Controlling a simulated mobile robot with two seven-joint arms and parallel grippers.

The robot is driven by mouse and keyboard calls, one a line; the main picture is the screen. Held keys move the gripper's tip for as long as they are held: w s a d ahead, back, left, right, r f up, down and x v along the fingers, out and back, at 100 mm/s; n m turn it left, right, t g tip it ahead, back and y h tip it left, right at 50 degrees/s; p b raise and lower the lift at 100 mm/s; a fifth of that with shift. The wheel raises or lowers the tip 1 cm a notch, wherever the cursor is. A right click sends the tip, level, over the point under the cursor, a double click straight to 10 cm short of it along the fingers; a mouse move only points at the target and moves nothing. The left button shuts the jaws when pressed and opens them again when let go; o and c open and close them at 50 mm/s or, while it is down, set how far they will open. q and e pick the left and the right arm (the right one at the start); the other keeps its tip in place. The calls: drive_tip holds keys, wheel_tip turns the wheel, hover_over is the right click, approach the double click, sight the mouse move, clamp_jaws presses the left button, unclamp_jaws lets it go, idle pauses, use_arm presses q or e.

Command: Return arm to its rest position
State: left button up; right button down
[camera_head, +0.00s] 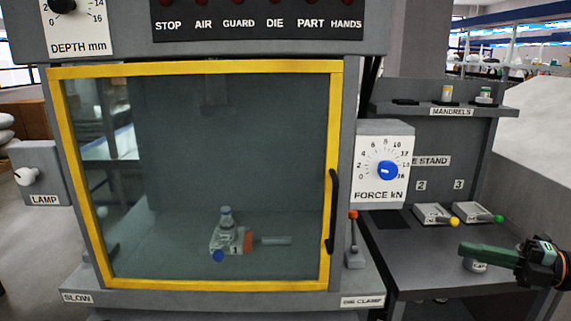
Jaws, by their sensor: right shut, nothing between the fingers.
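My right gripper (464,249) comes in from the right edge. Its dark green fingers are shut with nothing between them and point left. It is above the front right of the grey die stand table (405,255), just in front of a small white round piece (474,267) whose label is partly hidden. I cannot tell whether the fingers touch that piece. My left gripper is not in view.
A press with a shut yellow-framed guard (336,120) fills the left and middle; a die with a small bottle-like part (227,218) sits inside. A force dial (387,171) and die clamp lever (353,235) stand beside it. Dies (434,214) lie on the stand below the mandrel shelf (425,110).

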drive_tip(key=s+a+f+m+t+h+p, duration=0.1)
drive_tip(key=a+f+m+t+h+p, duration=0.15)
drive_tip(key=a+f+m, duration=0.55)
drive_tip(key=s+a+f+m+t+h+p, duration=0.15)
drive_tip(key=a+f+m+t+h, duration=0.25)
drive_tip(key=a+f+m, duration=0.5)
use_arm(q)
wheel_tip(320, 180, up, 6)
drive_tip(key=p, duration=0.3)
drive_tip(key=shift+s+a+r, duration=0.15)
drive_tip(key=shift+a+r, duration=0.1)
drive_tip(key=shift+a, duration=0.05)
use_arm(e)
drive_tip(key=s+a+f+m+g+h, duration=0.2)
drive_tip(key=s+f+m, duration=0.3)
drive_tip(key=s+f, duration=0.3)
drive_tip(key=s+a+f+m+g+h, duration=0.3)
drive_tip(key=s+f, duration=0.5)
drive_tip(key=s, duration=0.3)
drive_tip(key=m+g+h, duration=0.1)
drive_tip(key=m, duration=0.1)
drive_tip(key=shift+s+m+h, duration=0.35)
drive_tip(key=shift+m, duration=0.05)
